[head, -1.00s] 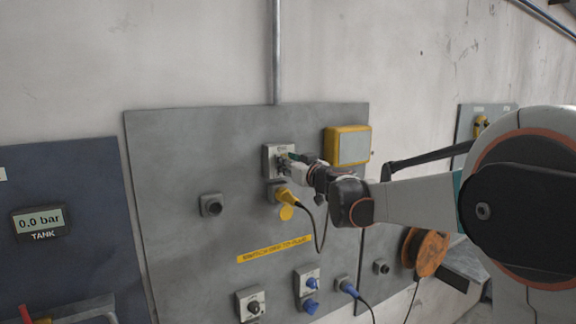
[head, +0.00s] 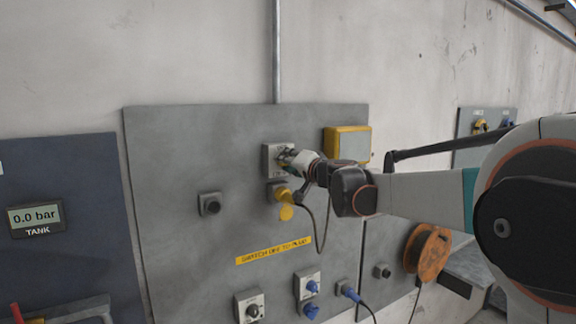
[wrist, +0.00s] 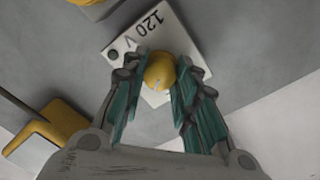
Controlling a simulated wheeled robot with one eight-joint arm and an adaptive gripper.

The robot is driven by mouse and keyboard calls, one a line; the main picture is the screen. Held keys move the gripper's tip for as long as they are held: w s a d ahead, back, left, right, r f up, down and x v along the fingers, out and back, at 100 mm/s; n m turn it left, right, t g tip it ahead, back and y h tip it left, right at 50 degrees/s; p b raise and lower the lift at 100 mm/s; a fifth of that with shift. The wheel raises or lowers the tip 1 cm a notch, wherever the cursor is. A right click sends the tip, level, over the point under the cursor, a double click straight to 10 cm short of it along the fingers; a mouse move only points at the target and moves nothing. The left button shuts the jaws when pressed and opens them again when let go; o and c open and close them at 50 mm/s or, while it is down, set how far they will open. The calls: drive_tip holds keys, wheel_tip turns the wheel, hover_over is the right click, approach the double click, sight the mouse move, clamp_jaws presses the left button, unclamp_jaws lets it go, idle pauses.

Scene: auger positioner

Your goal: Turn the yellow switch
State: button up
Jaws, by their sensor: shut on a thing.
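The yellow switch (wrist: 160,71) is a round knob on a pale plate (wrist: 165,25) marked "120 V", seen in the wrist view between my fingers. My gripper (wrist: 158,75) is shut on the knob, with a green-padded finger on each side. A short pale mark shows on the knob's face. In the head view my gripper (head: 290,160) reaches the switch plate (head: 270,152) from the right and hides the knob there.
A yellow plug (head: 283,194) with a dark cable sits just below the switch plate. A yellow-framed box (head: 347,145) is at the upper right. Blue switches and a blue plug (head: 348,291) are lower on the grey panel (head: 180,160). An orange reel (head: 428,252) hangs at the right.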

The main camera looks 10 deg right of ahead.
drive_tip(key=m+b, duration=0.1)
drive_tip(key=m, duration=0.4)
drive_tip(key=shift+m, duration=0.4)
idle(0.4)
drive_tip(key=o, duration=1.1)
drive_tip(key=shift+w+d, duration=0.1)
drive_tip(key=v, duration=1.2)
